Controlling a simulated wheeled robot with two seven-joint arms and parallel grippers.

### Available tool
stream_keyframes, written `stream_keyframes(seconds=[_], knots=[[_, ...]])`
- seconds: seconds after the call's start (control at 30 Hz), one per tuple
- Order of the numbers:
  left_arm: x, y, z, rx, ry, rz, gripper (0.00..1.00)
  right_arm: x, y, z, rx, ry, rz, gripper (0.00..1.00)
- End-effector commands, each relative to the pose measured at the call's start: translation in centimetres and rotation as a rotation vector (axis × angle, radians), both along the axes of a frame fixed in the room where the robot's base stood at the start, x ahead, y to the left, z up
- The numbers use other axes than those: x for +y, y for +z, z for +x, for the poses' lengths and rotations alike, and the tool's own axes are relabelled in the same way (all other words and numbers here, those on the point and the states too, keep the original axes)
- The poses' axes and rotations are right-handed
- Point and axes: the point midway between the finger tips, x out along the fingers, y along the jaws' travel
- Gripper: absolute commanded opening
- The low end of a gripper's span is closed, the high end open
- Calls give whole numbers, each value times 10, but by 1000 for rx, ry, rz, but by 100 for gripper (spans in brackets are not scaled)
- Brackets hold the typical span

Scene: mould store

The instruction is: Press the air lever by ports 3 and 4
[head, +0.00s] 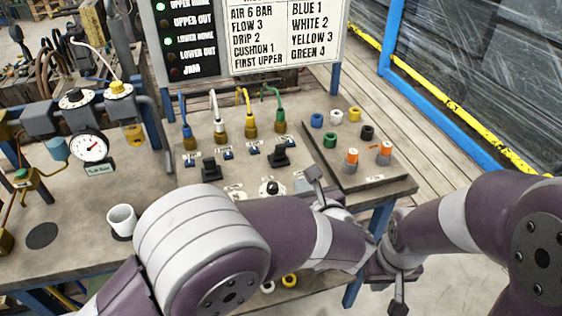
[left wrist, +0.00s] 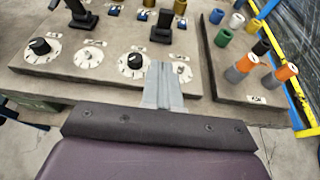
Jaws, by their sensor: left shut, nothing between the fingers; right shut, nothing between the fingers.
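The air lever by ports 3 and 4 (head: 279,156) is a black lever on the bench panel, in front of the yellow port 3 (head: 251,127) and green port 4 (head: 280,124). It also shows in the left wrist view (left wrist: 162,30), standing upright just beyond my fingertips, with a gap between. My left gripper (head: 312,172) is shut and empty, right of and nearer than the lever; its closed fingers show in the left wrist view (left wrist: 161,70). My right gripper (head: 398,299) is shut and empty, low in front of the bench's right end.
A similar black lever (head: 210,169) stands left, by the blue and white ports. Dials (left wrist: 132,65) line the panel's front edge. A raised board (head: 345,178) with coloured caps and orange-topped pieces lies right. A white cup (head: 122,220) and gauge (head: 91,148) are left.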

Motion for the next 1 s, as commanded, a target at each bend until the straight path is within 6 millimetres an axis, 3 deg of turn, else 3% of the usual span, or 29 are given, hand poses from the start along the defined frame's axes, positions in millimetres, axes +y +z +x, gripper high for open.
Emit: stream_keyframes(seconds=[0.27, 0.67, 0.8, 1.0], knots=[[6, -6, 17, 2, 1, 3, 0, 0, 2, 0, 0, 0, 0, 0], [31, -36, 93, 2, 1, 3, 0, 0, 10, 0, 0, 0, 0, 0], [37, -24, 111, 1, 0, 2, 0, 0, 18, 0, 0, 0, 0, 0], [40, -19, 123, 1, -2, 2, 0, 0, 21, 0, 0, 0, 0, 0]])
